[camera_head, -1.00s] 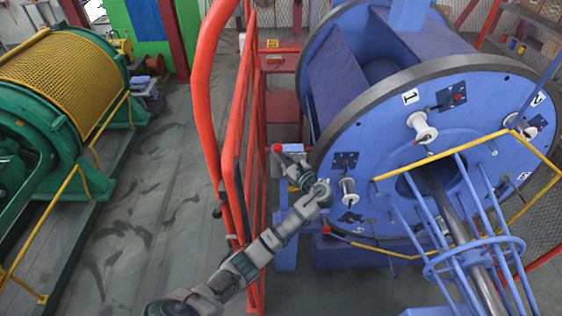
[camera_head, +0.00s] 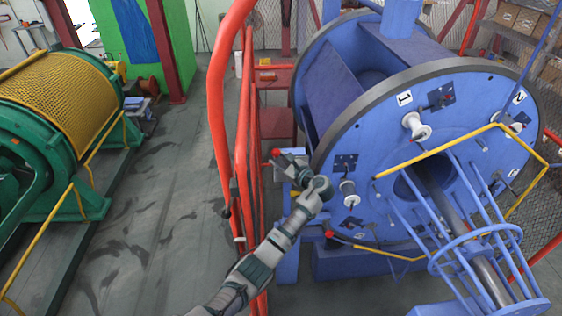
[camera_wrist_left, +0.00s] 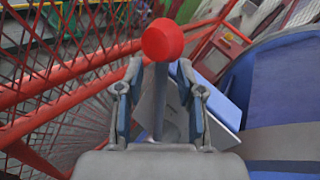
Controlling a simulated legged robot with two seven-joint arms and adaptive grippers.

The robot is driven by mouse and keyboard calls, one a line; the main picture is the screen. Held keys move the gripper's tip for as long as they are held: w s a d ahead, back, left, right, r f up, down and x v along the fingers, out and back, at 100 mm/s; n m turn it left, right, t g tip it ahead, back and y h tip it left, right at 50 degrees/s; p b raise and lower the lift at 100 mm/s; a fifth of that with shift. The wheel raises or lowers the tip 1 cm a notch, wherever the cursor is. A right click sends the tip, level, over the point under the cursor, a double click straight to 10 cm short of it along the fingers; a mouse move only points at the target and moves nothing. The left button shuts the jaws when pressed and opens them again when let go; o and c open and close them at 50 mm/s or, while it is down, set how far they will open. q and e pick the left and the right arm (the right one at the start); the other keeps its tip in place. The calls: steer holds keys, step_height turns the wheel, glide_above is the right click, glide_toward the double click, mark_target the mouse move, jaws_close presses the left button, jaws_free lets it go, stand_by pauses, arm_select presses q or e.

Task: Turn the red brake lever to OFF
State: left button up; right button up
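The brake lever has a round red knob (camera_wrist_left: 162,39) on a grey shaft, seen close up in the wrist view. In the head view the red knob (camera_head: 276,153) shows small, between the red guard rail and the blue machine. My left gripper (camera_wrist_left: 160,80) is around the lever shaft, one finger on each side, with the knob beyond the fingertips. Gaps show between shaft and fingers, so it looks open. In the head view my left gripper (camera_head: 291,163) is at the lever. No OFF marking is readable. My right gripper is not in view.
The red guard rail (camera_head: 242,150) stands close left of my left arm. The big blue strander disc (camera_head: 380,130) with white spools is close on the right. A yellow handrail (camera_head: 440,150) crosses in front of it. A green drum machine (camera_head: 40,170) stands far left, with bare floor between.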

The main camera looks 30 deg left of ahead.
arm_select(q)
steer(key=shift+a, duration=0.1)
steer(key=v, duration=1.2)
steer(key=shift+a+f, duration=0.1)
steer(key=shift+f, duration=0.05)
